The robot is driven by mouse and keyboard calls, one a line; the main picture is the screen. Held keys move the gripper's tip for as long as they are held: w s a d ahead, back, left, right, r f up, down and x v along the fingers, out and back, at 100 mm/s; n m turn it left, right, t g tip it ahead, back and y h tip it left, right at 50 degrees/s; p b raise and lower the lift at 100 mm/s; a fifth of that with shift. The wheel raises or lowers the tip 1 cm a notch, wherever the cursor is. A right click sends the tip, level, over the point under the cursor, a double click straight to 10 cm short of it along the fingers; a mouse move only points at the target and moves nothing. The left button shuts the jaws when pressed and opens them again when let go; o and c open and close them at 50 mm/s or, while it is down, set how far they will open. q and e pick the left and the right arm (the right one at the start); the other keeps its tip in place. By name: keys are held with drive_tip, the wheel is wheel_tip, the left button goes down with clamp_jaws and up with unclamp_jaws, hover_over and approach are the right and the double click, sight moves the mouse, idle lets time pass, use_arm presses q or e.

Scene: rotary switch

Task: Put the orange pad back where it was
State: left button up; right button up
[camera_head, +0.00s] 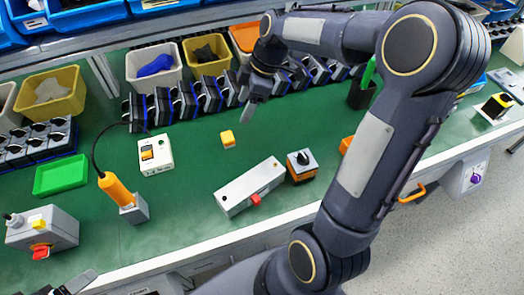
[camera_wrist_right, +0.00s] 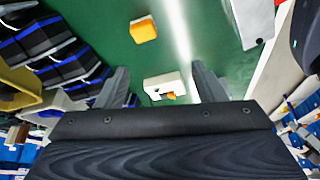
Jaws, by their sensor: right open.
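A small orange-yellow block (camera_head: 228,138), which looks like the orange pad, lies alone on the green bench top. It also shows near the top of the right wrist view (camera_wrist_right: 144,29). My right gripper (camera_head: 250,108) hangs above the bench, just behind and to the right of the block, apart from it. In the right wrist view its two fingers (camera_wrist_right: 163,84) are spread with nothing held between them. My left gripper (camera_head: 76,285) shows only in part at the bottom left corner; its jaw opening is unclear.
A white switch box with an orange rocker (camera_head: 155,151) stands left of the block. A long grey box with a red button (camera_head: 250,186) and a rotary switch (camera_head: 301,165) stand in front. An orange-handled tool (camera_head: 116,190) stands further left. Bins and dark modules line the back.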

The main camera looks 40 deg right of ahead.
drive_tip(key=s+a+m+t, duration=0.2)
drive_tip(key=s+a+m, duration=0.1)
drive_tip(key=s+m, duration=0.4)
drive_tip(key=s+a+m+t, duration=0.1)
drive_tip(key=s+a+m, duration=0.3)
drive_tip(key=s, duration=1)
drive_tip(key=m, duration=0.3)
drive_tip(key=shift+a+r+t, duration=0.25)
drive_tip(key=shift+r+t, duration=0.1)
drive_tip(key=shift+t, duration=0.05)
use_arm(q)
drive_tip(key=shift+s, duration=0.1)
use_arm(e)
drive_tip(key=shift+s, duration=0.1)
